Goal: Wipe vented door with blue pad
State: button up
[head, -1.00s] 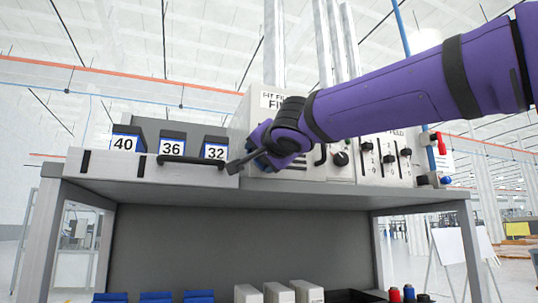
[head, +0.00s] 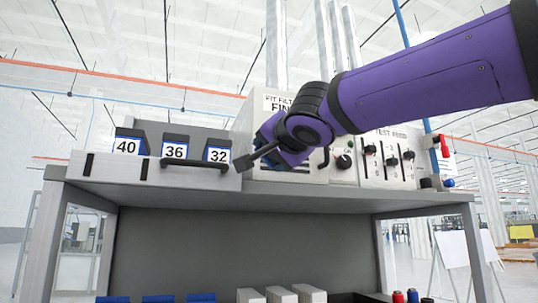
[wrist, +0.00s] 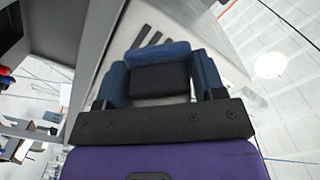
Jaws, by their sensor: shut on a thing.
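The vented door is the pale front of the filter box (head: 312,173), on the bench's upper shelf. My gripper (head: 272,146) is in front of it and hides much of its face. In the wrist view the pale vented door (wrist: 187,34) shows several dark slots just beyond the pad. The blue pad (wrist: 160,50), with a dark block behind it, sits between the two blue fingers of my gripper (wrist: 160,84), which is shut on it. Pad and door look very close; I cannot tell whether they touch.
A long low box with a black bar handle (head: 195,164) and number cards stands left of the door. A panel with knobs and sliders (head: 385,160) is on the right. The shelf edge (head: 300,197) runs below. Blue bins (head: 158,299) and white blocks are underneath.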

jog(key=shift+s, duration=0.15)
jog(key=shift+v, duration=1.5)
